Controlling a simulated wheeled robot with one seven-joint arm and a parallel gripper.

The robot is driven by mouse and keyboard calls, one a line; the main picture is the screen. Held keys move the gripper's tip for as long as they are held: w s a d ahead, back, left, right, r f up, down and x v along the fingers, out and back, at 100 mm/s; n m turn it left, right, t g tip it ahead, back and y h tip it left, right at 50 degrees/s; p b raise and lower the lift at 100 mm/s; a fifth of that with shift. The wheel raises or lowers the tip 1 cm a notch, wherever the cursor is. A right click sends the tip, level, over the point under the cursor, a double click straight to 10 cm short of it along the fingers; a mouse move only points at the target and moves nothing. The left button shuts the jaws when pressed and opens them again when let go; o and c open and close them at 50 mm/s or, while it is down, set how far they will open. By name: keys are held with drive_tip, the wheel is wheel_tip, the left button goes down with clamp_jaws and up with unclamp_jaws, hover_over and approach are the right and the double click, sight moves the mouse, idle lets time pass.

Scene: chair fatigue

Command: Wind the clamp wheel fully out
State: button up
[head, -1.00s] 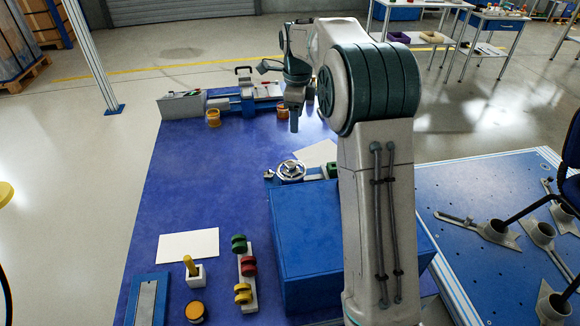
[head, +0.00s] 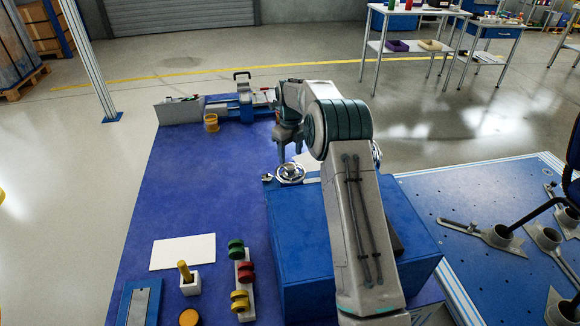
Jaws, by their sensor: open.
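The clamp wheel (head: 291,173), a silver handwheel with spokes, sits at the back edge of the blue box-like block on the table, in the head view. A small dark-and-silver part (head: 267,177) shows just left of it. My gripper (head: 293,155) points down just above and behind the wheel, partly in line with it in this view. It is open and holds nothing that I can see. Whether its fingers touch the wheel cannot be told. The clamp's screw and jaws are hidden by my arm and the block.
The blue block (head: 300,255) stands under my arm. Front left are a white sheet (head: 183,252), a yellow peg in a white holder (head: 190,284) and a rack of coloured knobs (head: 241,290). The table's left middle is clear.

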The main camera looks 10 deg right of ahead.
sight(291, 166)
wheel_tip(291, 166, down, 5)
drive_tip(key=shift+f, duration=0.1)
idle(0.3)
drive_tip(key=c, duration=1)
